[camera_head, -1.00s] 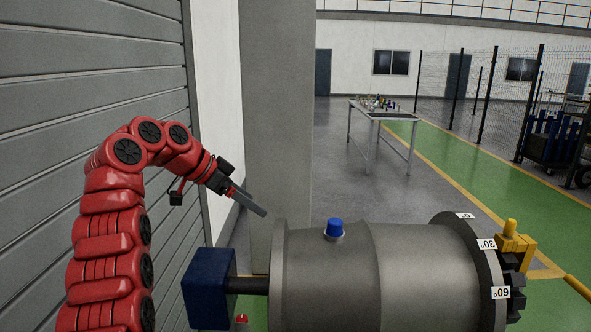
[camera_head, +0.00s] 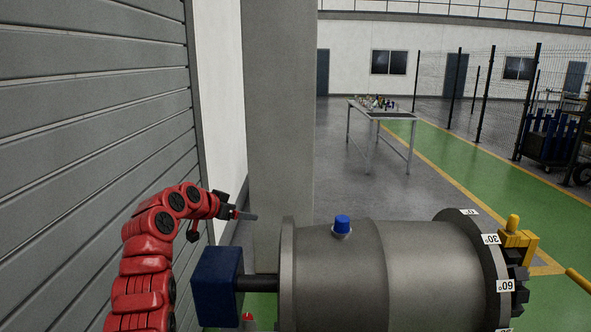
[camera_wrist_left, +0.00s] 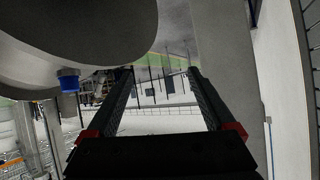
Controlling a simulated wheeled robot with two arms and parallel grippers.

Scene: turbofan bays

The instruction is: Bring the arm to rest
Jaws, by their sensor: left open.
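My left arm is red and comes in at the lower left of the head view. My left gripper (camera_head: 245,215) is up in the air left of the metal cylinder, above the blue block, and holds nothing. In the left wrist view its two dark fingers (camera_wrist_left: 165,90) stand apart with a clear gap between them. The grey metal cylinder (camera_head: 385,275) lies on its side, with a blue cap (camera_head: 342,223) on top. The blue cap also shows in the left wrist view (camera_wrist_left: 69,80). My right gripper is not in view.
A blue block (camera_head: 217,287) on a dark shaft sits at the cylinder's left end. A grey slatted wall (camera_head: 90,130) and a pillar (camera_head: 280,110) stand close to the arm. A yellow fitting (camera_head: 515,240) is at the right end. A table (camera_head: 382,115) stands far back.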

